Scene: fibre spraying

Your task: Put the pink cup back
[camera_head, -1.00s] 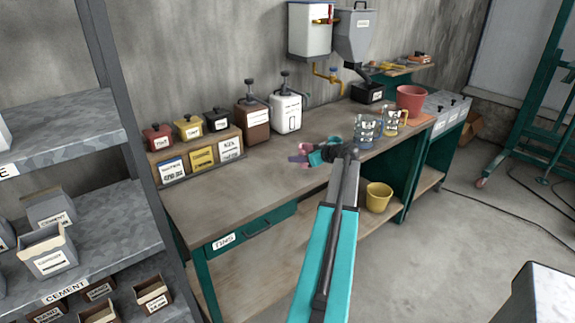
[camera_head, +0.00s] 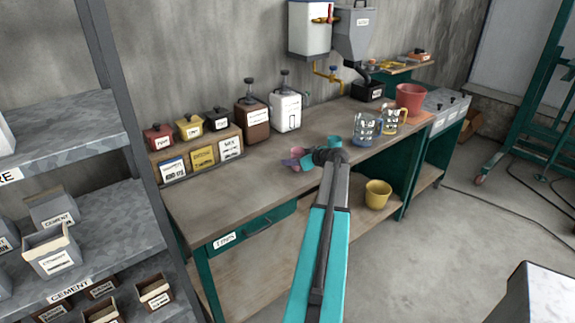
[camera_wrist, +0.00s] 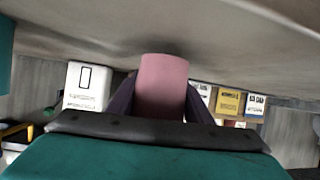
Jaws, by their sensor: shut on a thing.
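The pink cup (camera_wrist: 163,88) is between the two dark fingers of my gripper (camera_wrist: 160,105) in the wrist view, which are shut on it. In the head view the pink cup (camera_head: 298,153) shows small, just left of my teal wrist, over the middle of the workbench (camera_head: 240,180). My gripper (camera_head: 294,160) is partly hidden there by the wrist. The wrist view shows the bench surface (camera_wrist: 120,30) close to the cup's end. I cannot tell whether the cup touches it.
Labelled boxes (camera_head: 203,157), a brown canister (camera_head: 252,120) and a white canister (camera_head: 286,112) stand along the wall. Two glass measuring jugs (camera_head: 367,130) and a red bucket (camera_head: 410,98) stand at the right. A yellow bucket (camera_head: 377,194) is on the lower shelf.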

